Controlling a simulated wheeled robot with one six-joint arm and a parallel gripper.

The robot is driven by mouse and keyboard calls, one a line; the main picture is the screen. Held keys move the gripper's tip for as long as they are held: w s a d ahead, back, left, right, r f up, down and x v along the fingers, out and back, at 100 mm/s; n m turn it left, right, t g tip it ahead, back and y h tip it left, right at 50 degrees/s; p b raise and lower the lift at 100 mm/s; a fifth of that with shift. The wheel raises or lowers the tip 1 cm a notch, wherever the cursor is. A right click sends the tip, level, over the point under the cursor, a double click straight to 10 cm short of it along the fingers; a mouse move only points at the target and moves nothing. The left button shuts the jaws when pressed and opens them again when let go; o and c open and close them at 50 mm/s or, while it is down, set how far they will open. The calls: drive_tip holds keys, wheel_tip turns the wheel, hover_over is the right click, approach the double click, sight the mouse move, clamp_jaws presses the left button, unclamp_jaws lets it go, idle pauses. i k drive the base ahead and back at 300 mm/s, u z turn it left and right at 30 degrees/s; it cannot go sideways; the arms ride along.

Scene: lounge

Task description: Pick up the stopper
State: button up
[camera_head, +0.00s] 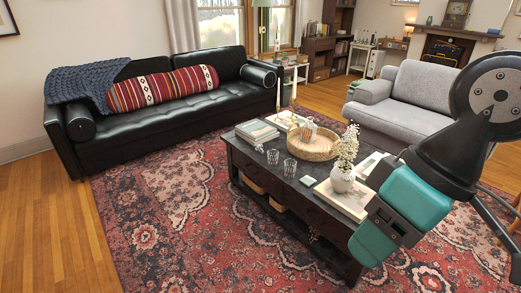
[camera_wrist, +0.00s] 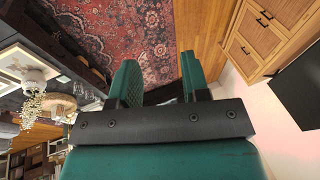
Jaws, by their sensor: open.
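I cannot make out the stopper for certain in either view.
The table holds a white flower vase (camera_head: 342,179), books (camera_head: 257,132), a round woven tray (camera_head: 318,150) and glasses (camera_head: 290,167). A black sofa (camera_head: 185,105) and a grey armchair (camera_head: 415,98) stand behind. Rug is clear at left. A wooden cabinet (camera_wrist: 262,40) shows in the wrist view.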

sight(259, 147)
drive_tip(key=u, duration=0.6)
drive_tip(key=i, duration=1.15)
drive_tip(key=u, duration=0.65)
drive_tip(key=i, duration=1.6)
drive_tip(key=z, duration=0.8)
drive_tip(key=i, duration=1.15)
drive_tip(key=z, duration=1.25)
drive_tip(key=i, duration=0.2)
drive_tip(key=u, duration=0.15)
